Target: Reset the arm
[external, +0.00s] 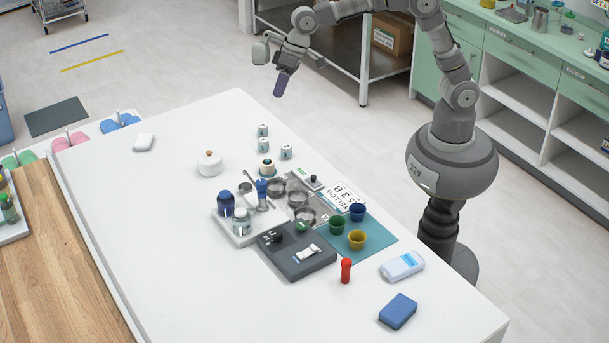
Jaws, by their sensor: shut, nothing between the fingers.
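My gripper (281,84) hangs at the end of my raised arm, at the top of the external view. It points down above the floor, beyond the far edge of the white table (120,220). The fingers look dark and close together, shut with nothing held. My arm arches over from its base at the right side of the table. The gripper is apart from everything on the table.
The table holds a white tray (227,230) with jars, a dark grey tray (294,262), cups on a teal mat (378,243), a red vial (346,270) and a blue block (398,311). A metal shelf (364,80) and green cabinets (510,57) stand behind. The table's left half is mostly clear.

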